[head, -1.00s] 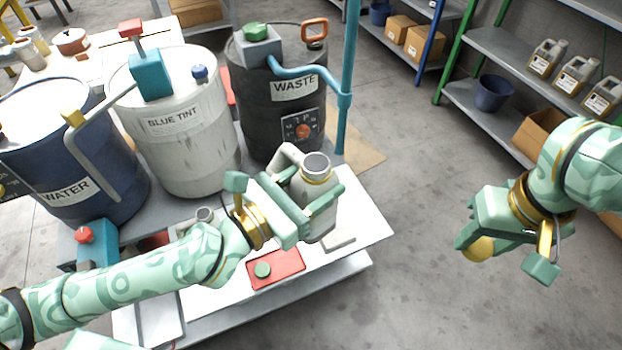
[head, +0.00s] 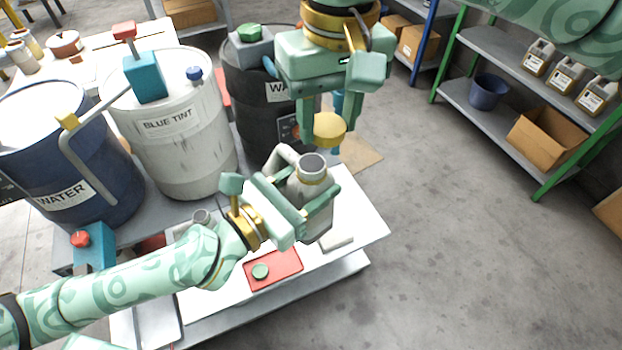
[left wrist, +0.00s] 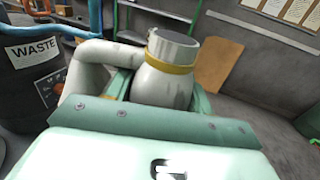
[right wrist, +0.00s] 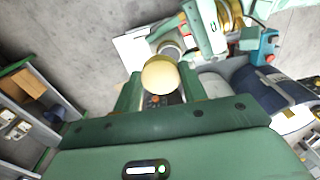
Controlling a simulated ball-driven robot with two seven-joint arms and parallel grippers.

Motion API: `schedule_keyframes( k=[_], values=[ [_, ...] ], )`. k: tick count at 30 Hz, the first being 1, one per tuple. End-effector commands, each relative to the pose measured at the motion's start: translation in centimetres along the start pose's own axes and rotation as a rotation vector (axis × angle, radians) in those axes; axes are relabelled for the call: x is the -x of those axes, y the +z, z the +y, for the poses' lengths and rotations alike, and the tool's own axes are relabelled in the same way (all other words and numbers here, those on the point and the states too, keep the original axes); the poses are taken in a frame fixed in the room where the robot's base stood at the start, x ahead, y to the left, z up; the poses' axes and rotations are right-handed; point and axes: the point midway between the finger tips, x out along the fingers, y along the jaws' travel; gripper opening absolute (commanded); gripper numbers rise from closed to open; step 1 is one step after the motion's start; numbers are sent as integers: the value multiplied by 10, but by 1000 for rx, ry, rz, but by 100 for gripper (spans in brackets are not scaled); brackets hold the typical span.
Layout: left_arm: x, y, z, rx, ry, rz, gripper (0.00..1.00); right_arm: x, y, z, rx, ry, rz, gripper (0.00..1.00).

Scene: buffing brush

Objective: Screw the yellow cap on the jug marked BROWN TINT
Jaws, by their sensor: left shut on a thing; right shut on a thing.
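The pale grey jug (head: 319,228) stands upright on the white bench top with its uncovered mouth (head: 313,163) facing up and a yellow band around the neck. Its label is not visible. My left gripper (head: 308,207) is shut around the jug's body; the left wrist view shows the jug (left wrist: 165,85) between the fingers. My right gripper (head: 328,120) is shut on the yellow cap (head: 330,130), above and slightly right of the mouth, apart from it. In the right wrist view the cap (right wrist: 160,76) partly covers the jug's mouth (right wrist: 170,48).
A red tray (head: 290,261) with a green disc (head: 260,271) lies in front of the jug. Behind stand the BLUE TINT drum (head: 185,150), the WATER drum (head: 65,150) and the WASTE drum (head: 250,110).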

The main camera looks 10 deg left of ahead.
Motion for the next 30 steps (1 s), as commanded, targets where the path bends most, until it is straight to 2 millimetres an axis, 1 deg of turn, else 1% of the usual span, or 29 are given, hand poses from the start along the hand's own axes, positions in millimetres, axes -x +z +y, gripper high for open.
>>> schedule_keyframes(
  k=[1,4,5,6,10,20,23,30],
  values=[
    [0,2,0,-2,-1,-4,0,3,-4,-10,27,4,-1,21],
    [0,2,0,-2,-1,-4,0,3,-10,-22,75,9,-7,21],
    [0,2,0,-2,-1,-4,0,0,-12,-22,88,12,-10,21],
    [0,2,0,-2,-1,-4,0,0,-14,-18,96,16,-12,21],
    [0,2,0,-2,-1,-4,0,1,-12,-17,153,27,-19,21],
    [0,2,0,-2,-1,-4,0,-1,-12,-16,155,30,-21,21],
    [0,2,0,-2,-1,-4,0,-7,-12,-16,156,30,-22,21],
    [0,2,0,-2,-1,-4,0,-30,-11,-15,155,28,-21,21]
  ],
)
